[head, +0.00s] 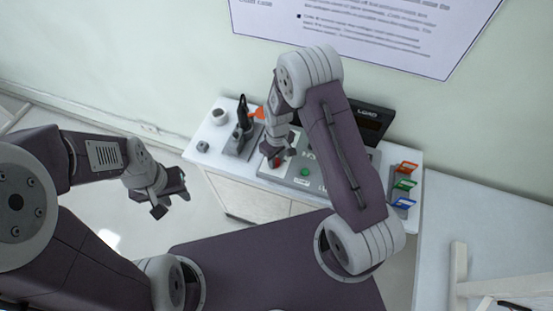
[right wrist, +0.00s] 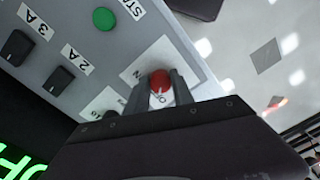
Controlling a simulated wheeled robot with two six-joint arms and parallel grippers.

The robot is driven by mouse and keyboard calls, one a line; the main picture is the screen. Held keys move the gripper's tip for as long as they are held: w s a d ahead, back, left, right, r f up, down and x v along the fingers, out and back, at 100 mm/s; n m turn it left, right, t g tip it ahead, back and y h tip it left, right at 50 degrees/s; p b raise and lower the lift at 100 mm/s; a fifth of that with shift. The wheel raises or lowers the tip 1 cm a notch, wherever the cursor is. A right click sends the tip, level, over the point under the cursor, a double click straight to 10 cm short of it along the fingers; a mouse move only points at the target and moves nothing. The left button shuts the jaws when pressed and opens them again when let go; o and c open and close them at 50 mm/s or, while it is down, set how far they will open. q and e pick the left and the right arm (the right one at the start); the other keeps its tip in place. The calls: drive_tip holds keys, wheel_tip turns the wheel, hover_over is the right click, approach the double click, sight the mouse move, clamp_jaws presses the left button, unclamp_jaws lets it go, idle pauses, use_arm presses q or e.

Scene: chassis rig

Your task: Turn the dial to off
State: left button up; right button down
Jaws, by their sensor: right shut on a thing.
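The dial (right wrist: 160,82) is a round red knob with a small white mark, on a white label plate of a grey panel (right wrist: 205,72). In the right wrist view the fingers of my right gripper (right wrist: 161,88) stand on either side of it, shut on it. The lettering around the dial is partly covered by the fingers, so I cannot read its setting. In the head view my right gripper (head: 272,152) is low at the left part of the panel (head: 318,168). My left gripper (head: 172,199) is open and empty, off the front of the bench.
A green button (right wrist: 103,18) and black switches (right wrist: 61,79) are near the dial. A dark display (head: 371,118) is behind the panel.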

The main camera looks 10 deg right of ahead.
drive_tip(key=c, duration=1.4)
unclamp_jaws()
drive_tip(key=shift+w+r, duration=0.15)
drive_tip(key=shift+w, duration=0.1)
drive_tip(key=o, duration=0.3)
drive_tip(key=shift+a, duration=0.1)
drive_tip(key=shift+s, duration=0.1)
wheel_tip(320, 180, up, 9)
drive_tip(key=b, duration=0.1)
